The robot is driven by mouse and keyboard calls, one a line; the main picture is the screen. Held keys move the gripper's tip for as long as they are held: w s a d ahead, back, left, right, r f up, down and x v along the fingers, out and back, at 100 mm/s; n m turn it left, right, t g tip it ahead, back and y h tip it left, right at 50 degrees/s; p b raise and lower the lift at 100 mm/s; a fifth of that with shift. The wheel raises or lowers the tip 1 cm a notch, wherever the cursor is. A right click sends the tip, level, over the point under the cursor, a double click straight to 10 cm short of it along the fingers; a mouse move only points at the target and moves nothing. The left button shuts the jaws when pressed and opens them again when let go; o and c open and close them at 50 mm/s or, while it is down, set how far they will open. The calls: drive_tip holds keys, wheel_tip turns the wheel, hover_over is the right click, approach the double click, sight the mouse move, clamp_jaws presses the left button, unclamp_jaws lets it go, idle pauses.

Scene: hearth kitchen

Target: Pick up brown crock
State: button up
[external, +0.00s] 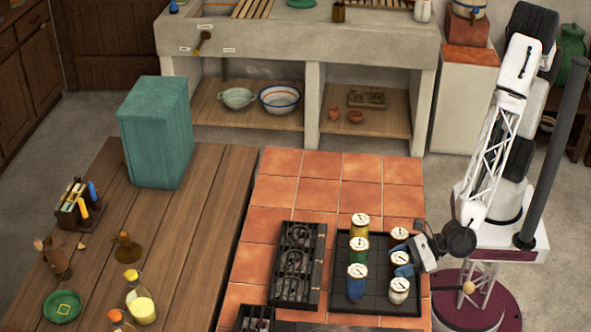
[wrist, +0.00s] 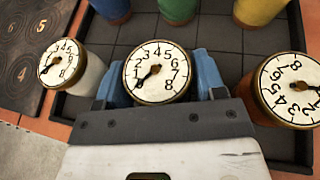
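A brown crock (wrist: 265,105) with a white numbered dial lid is at the right in the wrist view. In the external view this brown crock (external: 398,243) is at the far right of the dark tray. My gripper (wrist: 160,85) is around the middle crock of that row, not the brown one. Its blue fingers stand on both sides of the middle crock's dial lid (wrist: 157,72). The lid hides the crock's body and any contact with the fingers. My gripper also shows in the external view (external: 403,269), low at the tray's right edge.
The dark tray (external: 378,300) also holds a white crock (wrist: 88,75) and blue (wrist: 112,8), green (wrist: 177,10) and yellow (wrist: 260,12) crocks. A black rack (external: 313,298) lies left of it. Orange tiles (external: 330,170) behind are clear.

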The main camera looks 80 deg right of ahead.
sight(401, 258)
drive_tip(key=c, duration=0.7)
drive_tip(key=shift+o, duration=0.2)
drive_tip(key=shift+r, duration=0.15)
drive_tip(key=shift+r, duration=4.85)
